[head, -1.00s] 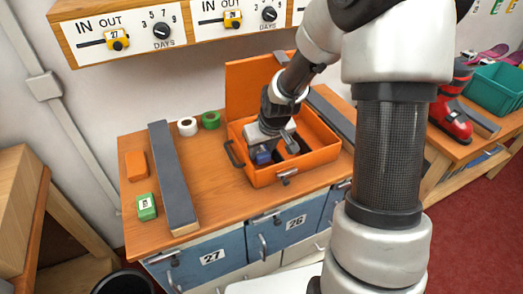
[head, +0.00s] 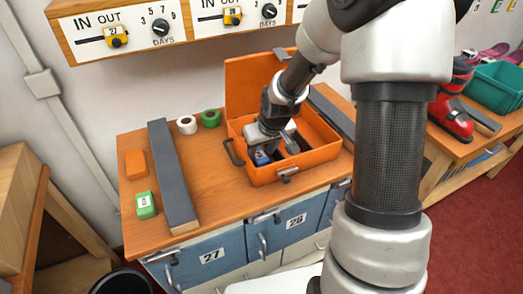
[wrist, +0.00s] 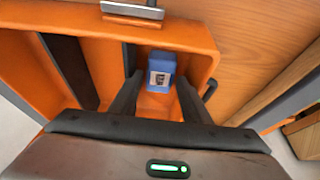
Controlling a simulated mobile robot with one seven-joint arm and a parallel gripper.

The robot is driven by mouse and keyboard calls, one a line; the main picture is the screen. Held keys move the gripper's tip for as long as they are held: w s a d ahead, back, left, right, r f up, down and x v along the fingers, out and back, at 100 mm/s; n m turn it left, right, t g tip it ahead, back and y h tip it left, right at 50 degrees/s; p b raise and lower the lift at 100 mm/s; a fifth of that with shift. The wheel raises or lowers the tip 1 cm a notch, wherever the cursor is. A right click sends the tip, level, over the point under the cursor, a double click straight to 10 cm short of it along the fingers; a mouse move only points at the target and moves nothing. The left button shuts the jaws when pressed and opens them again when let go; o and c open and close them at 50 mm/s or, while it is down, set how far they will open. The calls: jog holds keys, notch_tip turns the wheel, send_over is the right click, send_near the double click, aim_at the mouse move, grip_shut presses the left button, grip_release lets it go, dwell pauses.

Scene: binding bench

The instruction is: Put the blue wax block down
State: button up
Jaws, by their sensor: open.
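The blue wax block (wrist: 161,68) sits inside the open orange box (wrist: 190,35), in the end part beside a divider, with a pale label facing up. It also shows in the head view (head: 262,157), partly covered by my gripper. My gripper (wrist: 160,90) is open, with one finger on each side of the block and apart from it in the wrist view. In the head view my gripper (head: 265,148) reaches down into the box. Whether the block rests fully on the box floor is hard to see.
The box's raised lid (head: 248,85) stands behind my gripper. A long grey-topped bar (head: 172,175), an orange block (head: 136,164), a green block (head: 146,205) and white (head: 187,125) and green (head: 210,118) rolls lie left. The bench (head: 215,190) is clear between bar and box.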

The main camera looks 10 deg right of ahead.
jog(key=a+p+v, duration=0.1)
jog(key=p+v, duration=0.1)
jog(key=v, duration=1.1)
jog(key=shift+w+d+p, duration=0.2)
jog(key=shift+d+p, duration=0.1)
jog(key=shift+d, duration=0.2)
jog(key=shift+r, duration=0.1)
jog(key=shift+c, duration=0.4)
